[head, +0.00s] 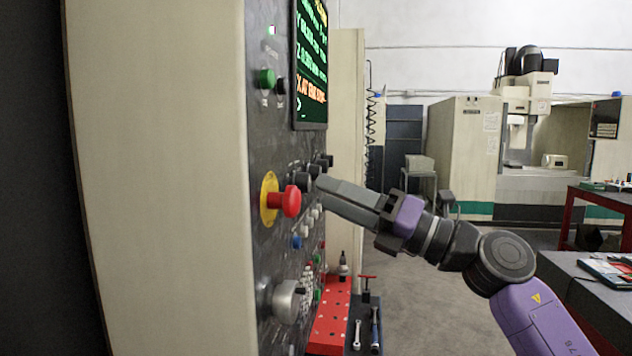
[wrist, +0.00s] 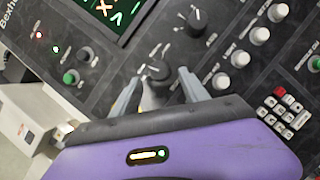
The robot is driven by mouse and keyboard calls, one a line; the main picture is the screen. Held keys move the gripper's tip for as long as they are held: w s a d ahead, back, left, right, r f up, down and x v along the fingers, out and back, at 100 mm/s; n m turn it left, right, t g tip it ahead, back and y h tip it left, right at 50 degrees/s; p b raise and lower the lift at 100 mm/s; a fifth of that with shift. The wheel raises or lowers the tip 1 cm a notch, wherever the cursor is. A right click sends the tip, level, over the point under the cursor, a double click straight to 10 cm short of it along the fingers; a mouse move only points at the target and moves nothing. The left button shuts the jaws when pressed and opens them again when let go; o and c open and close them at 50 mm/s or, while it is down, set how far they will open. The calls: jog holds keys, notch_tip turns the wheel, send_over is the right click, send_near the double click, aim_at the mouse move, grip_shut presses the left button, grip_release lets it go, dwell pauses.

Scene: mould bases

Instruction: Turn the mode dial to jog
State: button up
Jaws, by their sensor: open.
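The machine's control panel (head: 270,130) is upright on the left in the head view. Several black knobs stick out of it. In the wrist view one black dial (wrist: 159,71) sits between the fingers of my gripper (wrist: 157,82), with a finger on each side. My gripper is open; I cannot tell whether the fingers touch the dial. In the head view my gripper (head: 322,184) reaches the panel from the right, and its fingertips partly hide the knobs. A second black dial (wrist: 196,22) with a pointer stands to the upper right. The dial labels are too small to read.
A red emergency stop button (head: 290,201) on a yellow ring sticks out close to my gripper. White buttons (wrist: 240,58) and a keypad (wrist: 285,110) lie to the right in the wrist view. A red perforated tool stand (head: 332,318) is below the panel.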

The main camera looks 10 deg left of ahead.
aim_at(309, 186)
jog(key=shift+p+x, duration=0.4)
jog(key=shift+x, duration=1.4)
grip_shut()
